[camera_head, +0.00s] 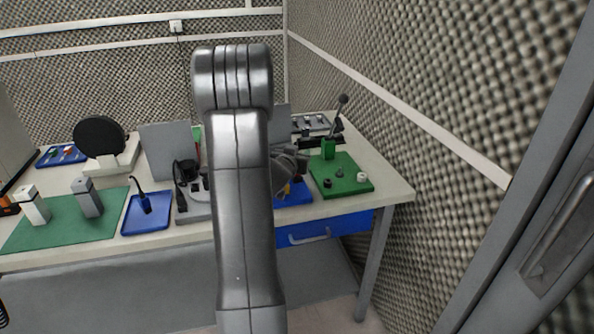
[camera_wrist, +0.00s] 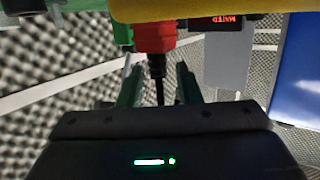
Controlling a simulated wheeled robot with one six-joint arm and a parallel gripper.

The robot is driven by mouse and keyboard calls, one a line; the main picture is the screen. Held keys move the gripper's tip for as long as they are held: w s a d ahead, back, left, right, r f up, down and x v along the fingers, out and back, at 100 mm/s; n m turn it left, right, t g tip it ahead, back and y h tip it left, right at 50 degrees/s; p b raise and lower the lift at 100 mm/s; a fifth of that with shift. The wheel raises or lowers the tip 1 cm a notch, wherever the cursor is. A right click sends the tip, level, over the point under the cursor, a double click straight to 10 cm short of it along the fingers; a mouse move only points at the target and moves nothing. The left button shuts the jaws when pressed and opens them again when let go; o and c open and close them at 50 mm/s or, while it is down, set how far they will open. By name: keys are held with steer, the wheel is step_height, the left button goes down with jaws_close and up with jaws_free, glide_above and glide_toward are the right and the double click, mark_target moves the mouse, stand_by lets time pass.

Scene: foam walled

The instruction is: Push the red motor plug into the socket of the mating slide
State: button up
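In the wrist view the red plug (camera_wrist: 155,38) is at the upper middle, with its black cable (camera_wrist: 159,88) hanging down. A green block (camera_wrist: 122,32) lies directly left of the plug, and a yellow bar (camera_wrist: 215,10) crosses above it. I cannot tell which part is the slide's socket or how deep the plug sits. My gripper (camera_wrist: 158,72) is open, its two fingers apart on either side of the cable, with gaps showing. The plug's red body is beyond the fingertips. In the head view my gripper (camera_head: 288,172) is partly hidden behind my arm, over the blue tray (camera_head: 300,200).
A grey panel (camera_wrist: 228,62) with a dark red-lettered display (camera_wrist: 214,22) stands right of the plug. In the head view, a green plate (camera_head: 345,178) with a lever (camera_head: 341,104) is to the right. A green mat (camera_head: 60,225) and blue tray (camera_head: 140,222) lie left. Foam walls (camera_head: 470,110) bound the bench.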

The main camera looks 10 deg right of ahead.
steer(key=shift+c, duration=0.4)
jaws_close()
